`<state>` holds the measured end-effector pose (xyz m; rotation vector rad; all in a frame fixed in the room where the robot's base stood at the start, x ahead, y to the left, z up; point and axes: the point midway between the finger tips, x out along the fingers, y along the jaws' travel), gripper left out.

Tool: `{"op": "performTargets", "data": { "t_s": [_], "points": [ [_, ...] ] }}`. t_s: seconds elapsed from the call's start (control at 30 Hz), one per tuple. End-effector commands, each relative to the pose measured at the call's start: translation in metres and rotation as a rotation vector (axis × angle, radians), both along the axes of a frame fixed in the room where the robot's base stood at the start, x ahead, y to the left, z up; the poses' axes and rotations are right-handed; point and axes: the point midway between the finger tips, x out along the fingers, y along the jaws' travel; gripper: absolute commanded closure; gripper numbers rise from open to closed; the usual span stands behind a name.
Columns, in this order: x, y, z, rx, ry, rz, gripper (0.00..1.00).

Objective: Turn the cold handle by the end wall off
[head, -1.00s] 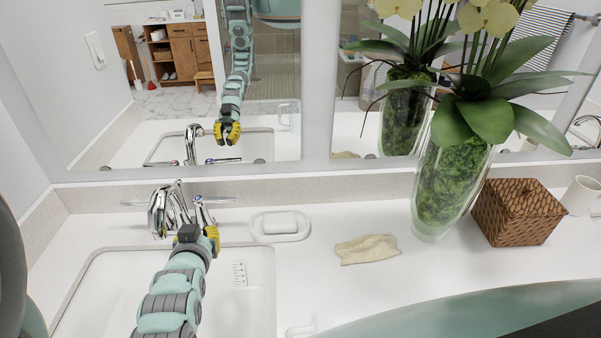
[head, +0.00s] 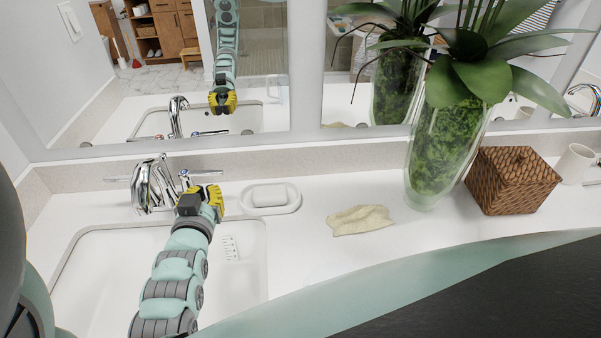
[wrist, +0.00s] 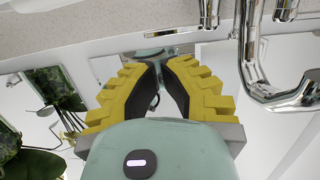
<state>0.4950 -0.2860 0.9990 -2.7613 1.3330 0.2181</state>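The chrome faucet (head: 152,186) stands behind the sink nearest the left end wall. Its right-hand handle, the cold one with a small blue mark, has a chrome lever (head: 207,172) pointing right, roughly along the backsplash. My gripper (head: 219,194) is just in front of and below this lever, and its yellow fingers partly hide the handle's base. In the wrist view my gripper (wrist: 159,64) shows a narrow gap between dark finger pads, with nothing clearly held. The faucet's chrome spout (wrist: 250,60) shows to its right there. I cannot tell whether a finger touches the lever.
The sink basin (head: 90,270) lies below my arm. A white soap dish (head: 283,207) is close right of my gripper. A cloth (head: 360,220), a glass vase with plant (head: 437,150) and a woven box (head: 512,180) stand farther right. The mirror (head: 110,130) rises behind.

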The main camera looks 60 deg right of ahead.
Motion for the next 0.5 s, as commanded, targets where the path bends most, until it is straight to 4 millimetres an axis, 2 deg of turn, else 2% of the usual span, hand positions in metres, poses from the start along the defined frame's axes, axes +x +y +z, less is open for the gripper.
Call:
{"op": "performTargets", "data": {
  "t_s": [0.3, 0.5],
  "points": [
    [0.027, -0.037, -0.007, 0.001, -0.001, -0.005, 1.00],
    [0.038, -0.052, -0.011, 0.002, 0.000, -0.005, 1.00]
  ]
}}
